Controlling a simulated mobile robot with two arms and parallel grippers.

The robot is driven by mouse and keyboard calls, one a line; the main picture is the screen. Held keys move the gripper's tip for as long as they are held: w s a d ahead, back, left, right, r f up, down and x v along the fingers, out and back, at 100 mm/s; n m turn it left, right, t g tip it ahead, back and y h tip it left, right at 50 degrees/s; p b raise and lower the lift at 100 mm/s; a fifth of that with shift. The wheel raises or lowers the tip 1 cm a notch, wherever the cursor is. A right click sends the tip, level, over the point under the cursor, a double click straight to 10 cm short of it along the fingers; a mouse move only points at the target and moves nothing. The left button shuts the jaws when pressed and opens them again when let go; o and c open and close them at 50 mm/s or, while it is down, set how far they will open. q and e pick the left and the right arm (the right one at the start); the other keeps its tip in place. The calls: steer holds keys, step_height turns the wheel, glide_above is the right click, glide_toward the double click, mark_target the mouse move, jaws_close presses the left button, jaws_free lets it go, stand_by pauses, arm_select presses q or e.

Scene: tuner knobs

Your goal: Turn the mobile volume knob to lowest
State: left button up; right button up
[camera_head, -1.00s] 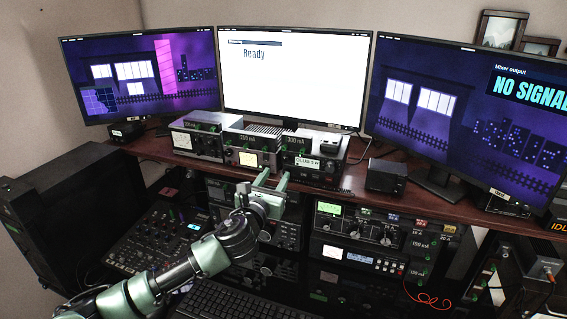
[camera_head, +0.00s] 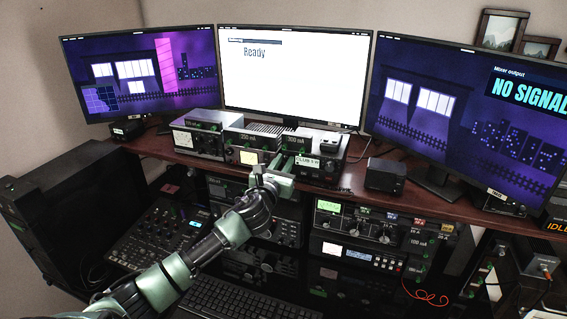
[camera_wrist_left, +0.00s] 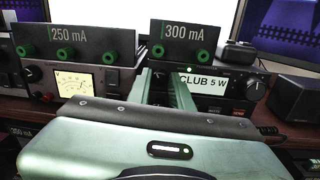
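The mobile radio (camera_head: 312,168) shows "CLUB 5 W" on its display and sits on the shelf under the "300 mA" panel. In the left wrist view the radio (camera_wrist_left: 214,84) has a round knob (camera_wrist_left: 257,84) at its right end. I cannot tell which knob is the volume knob. My left gripper (camera_head: 281,161) is at the left end of the radio's front. In the left wrist view the fingers of the left gripper (camera_wrist_left: 163,72) stand apart, with part of the dark front between them. The fingers hide the radio's left end, and contact cannot be told. My right gripper is not in view.
A meter unit (camera_wrist_left: 82,84) under a "250 mA" panel (camera_wrist_left: 75,45) stands close on the left. A small black box (camera_head: 386,175) is to the right on the shelf (camera_head: 345,190). More rack units (camera_head: 365,225) and a keyboard (camera_head: 240,302) are below.

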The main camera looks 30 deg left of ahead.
arm_select(q)
jaws_close()
steer(key=shift+n, duration=0.3)
steer(key=shift+n+p, duration=0.45)
steer(key=shift+n, duration=0.55)
steer(key=n, duration=0.3)
steer(key=shift+n+p, duration=0.3)
steer(key=shift+p, duration=0.05)
steer(key=n, duration=0.3)
steer(key=shift+a, duration=0.1)
steer(key=n, duration=0.5)
steer(key=shift+n+g+h+p, duration=0.3)
steer(key=shift+n+h+p, duration=0.1)
steer(key=n, duration=0.5)
steer(key=shift+n, duration=0.3)
